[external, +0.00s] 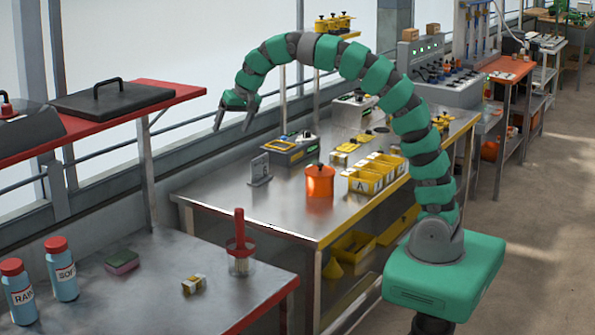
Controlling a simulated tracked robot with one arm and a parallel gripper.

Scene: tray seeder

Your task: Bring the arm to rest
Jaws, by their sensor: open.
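My gripper (233,120) hangs in the air at the left end of my arched green and grey arm. It points down and is open, with nothing between its fingers. It is above the back left part of the steel bench (215,190) and well clear of the things on it. My arm rises from its green base at the right, bends over the bench in a high arch and comes down at the far left. No part of the arm hides the gripper.
An orange pot (319,181), a grey stand (260,170) and yellow bins (368,178) stand on the bench below the arch. A red shelf (135,112) with a black lid (112,98) is left of my gripper. The floor (530,240) at right is clear.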

